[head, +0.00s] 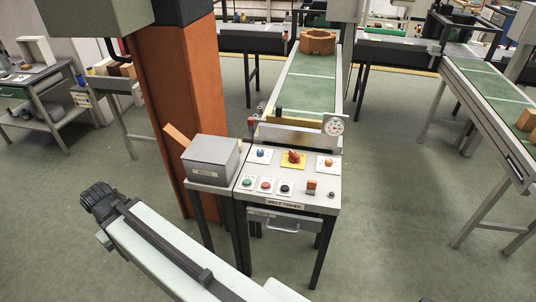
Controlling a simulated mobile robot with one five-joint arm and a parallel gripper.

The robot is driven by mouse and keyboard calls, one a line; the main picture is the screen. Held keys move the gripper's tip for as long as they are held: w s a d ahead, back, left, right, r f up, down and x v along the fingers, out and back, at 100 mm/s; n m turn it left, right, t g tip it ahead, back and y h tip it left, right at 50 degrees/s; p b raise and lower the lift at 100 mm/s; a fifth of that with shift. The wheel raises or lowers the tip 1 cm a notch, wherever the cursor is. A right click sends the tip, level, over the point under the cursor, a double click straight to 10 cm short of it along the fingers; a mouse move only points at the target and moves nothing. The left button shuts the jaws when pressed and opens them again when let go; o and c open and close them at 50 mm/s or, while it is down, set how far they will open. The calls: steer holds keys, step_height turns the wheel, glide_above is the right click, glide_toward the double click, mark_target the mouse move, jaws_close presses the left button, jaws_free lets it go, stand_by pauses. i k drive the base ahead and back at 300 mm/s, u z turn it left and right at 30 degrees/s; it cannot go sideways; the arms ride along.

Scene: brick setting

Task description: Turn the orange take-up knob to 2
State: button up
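The control panel (300,205) stands at the near end of a green belt conveyor. A small orange knob (328,162) sits on a white plate at the right of its upper row. To its left are a larger orange-red knob (293,157) on a yellow plate and a blue knob (261,153) on a white plate. The scale marks and the orange knob's setting are too small to read. My pale arm crosses the lower left, well apart from the panel. I cannot make out my gripper's fingers in this view.
A grey box (211,158) stands left of the panel, beside a rust-orange column (180,90). Green, red and black buttons (266,185) line the lower row. Open floor (400,220) lies to the right, before another conveyor (495,110).

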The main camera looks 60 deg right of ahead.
mark_target(329, 162)
steer(key=z, duration=2.95)
steer(key=k, duration=0.85)
steer(key=u, duration=0.95)
steer(key=i, duration=1)
steer(key=u, duration=0.05)
